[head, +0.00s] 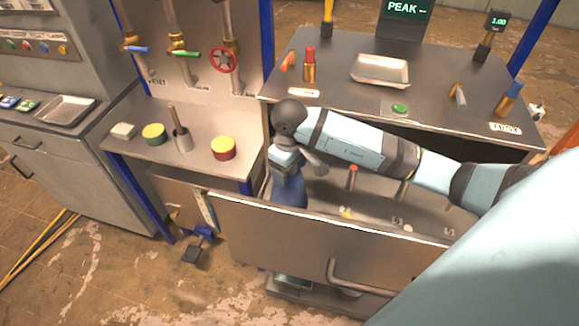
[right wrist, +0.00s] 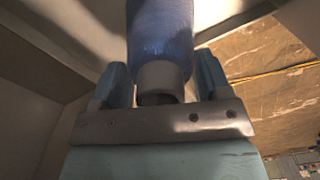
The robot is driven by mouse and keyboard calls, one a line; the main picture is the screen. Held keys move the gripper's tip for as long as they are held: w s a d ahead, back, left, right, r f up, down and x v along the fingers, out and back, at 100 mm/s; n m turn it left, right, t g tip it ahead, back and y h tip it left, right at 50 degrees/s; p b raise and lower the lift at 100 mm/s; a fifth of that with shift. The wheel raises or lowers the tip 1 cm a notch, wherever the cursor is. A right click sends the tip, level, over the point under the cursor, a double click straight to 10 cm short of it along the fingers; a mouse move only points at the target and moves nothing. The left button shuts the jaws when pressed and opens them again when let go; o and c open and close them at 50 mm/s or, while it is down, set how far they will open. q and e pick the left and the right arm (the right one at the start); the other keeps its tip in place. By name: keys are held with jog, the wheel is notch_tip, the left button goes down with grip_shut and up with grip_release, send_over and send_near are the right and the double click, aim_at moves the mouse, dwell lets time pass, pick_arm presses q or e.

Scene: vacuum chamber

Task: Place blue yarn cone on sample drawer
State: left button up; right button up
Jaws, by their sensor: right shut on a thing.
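The blue yarn cone (head: 290,192) is upright in my right gripper (head: 287,170), at the left end of the open sample drawer (head: 325,235). Its lower part is hidden behind the drawer's front panel, so I cannot tell whether it touches the drawer floor. In the right wrist view the cone's blue winding (right wrist: 160,35) and pale tube end stand between the two fingers of the right gripper (right wrist: 163,85), which is shut on it. My left gripper is not in view.
The drawer holds a red-tipped item (head: 352,178) and several small pieces on its floor. A workbench (head: 330,85) with a metal tray (head: 381,70) rises behind it. A side shelf (head: 190,160) with a red-and-yellow tin (head: 223,148) stands close at left.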

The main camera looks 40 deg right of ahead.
jog(key=shift+f, duration=0.15)
jog(key=o, duration=1.5)
jog(key=shift+r+b, duration=1.25)
jog(key=shift+r, duration=5)
